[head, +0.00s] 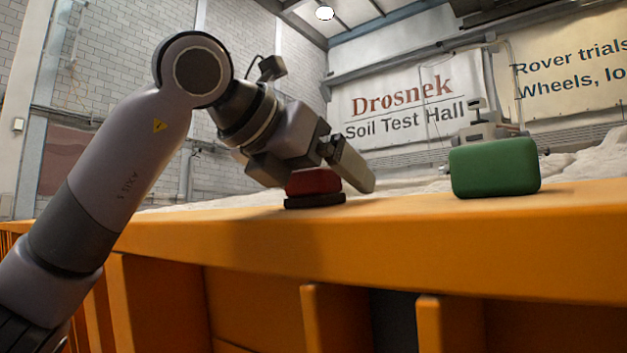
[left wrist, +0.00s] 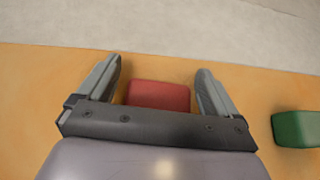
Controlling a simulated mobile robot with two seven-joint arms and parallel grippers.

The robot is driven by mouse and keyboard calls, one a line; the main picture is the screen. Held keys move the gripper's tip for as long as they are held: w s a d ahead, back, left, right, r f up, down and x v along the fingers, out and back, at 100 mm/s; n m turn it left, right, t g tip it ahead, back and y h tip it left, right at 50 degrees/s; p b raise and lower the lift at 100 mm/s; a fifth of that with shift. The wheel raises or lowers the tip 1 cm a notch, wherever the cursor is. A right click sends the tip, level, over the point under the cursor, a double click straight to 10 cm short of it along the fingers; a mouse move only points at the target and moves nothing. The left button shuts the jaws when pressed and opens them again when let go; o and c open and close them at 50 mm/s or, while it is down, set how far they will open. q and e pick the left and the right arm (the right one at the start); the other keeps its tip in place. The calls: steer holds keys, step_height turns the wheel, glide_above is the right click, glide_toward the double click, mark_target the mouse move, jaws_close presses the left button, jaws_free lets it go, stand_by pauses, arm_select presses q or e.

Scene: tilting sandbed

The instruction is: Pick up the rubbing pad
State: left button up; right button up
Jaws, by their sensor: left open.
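The rubbing pad (head: 314,184) has a red upper part and a dark base, and rests on the orange ledge. In the left wrist view the red pad (left wrist: 159,96) shows between the two fingers, with a gap on each side. My left gripper (head: 345,172) is open around the pad, its fingers angled down from the upper left. The left wrist view also shows the open gripper (left wrist: 159,82). My right gripper is out of view.
A green block (head: 495,167) stands on the ledge to the right of the pad; it also shows in the left wrist view (left wrist: 297,129). The orange ledge (head: 430,228) is clear between them. Pale sand (head: 590,150) lies behind the ledge.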

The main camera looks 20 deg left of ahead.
arm_select(q)
steer(key=c, duration=1.1)
steer(key=shift+c, duration=0.2)
